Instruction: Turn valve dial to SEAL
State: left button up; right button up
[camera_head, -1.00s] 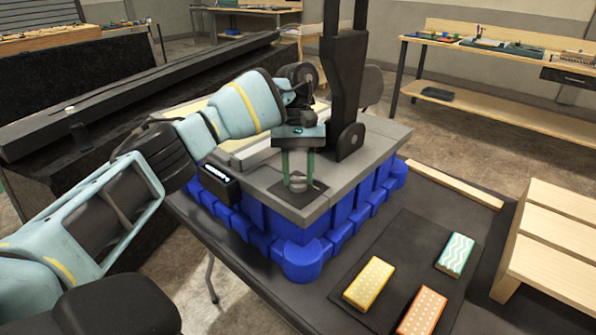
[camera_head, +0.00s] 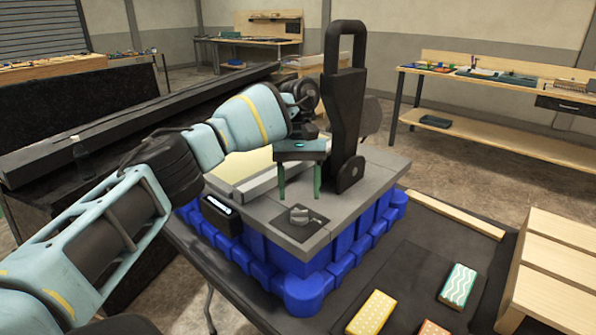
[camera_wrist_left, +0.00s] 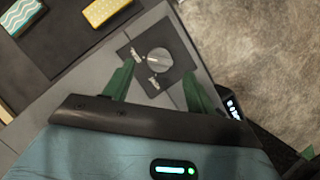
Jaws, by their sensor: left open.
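The valve dial (camera_head: 299,214) is a small grey knob on a dark square plate (camera_head: 287,228) at the near corner of the grey console top (camera_head: 258,207). The dial also shows in the left wrist view (camera_wrist_left: 158,60), with two small light labels beside it that are too small to read. My left gripper (camera_head: 299,194) is open and empty, its two green fingers pointing down above and behind the dial, apart from it. In the left wrist view, my fingers (camera_wrist_left: 156,88) stand either side below the dial. My right gripper is not in view.
The console rests on a blue ribbed base (camera_head: 300,281). A tall black lever handle (camera_head: 345,95) stands close beside my left gripper. A small display box (camera_head: 222,213) sits on the console's left side. Patterned blocks (camera_head: 457,285) and a wooden rack (camera_head: 555,270) are to the right.

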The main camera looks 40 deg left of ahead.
pick_arm(q)
jog(key=shift+p+v, duration=0.3)
jog(key=shift+v, duration=1.5)
jog(key=shift+s+f, duration=0.1)
jog(key=shift+s, duration=0.05)
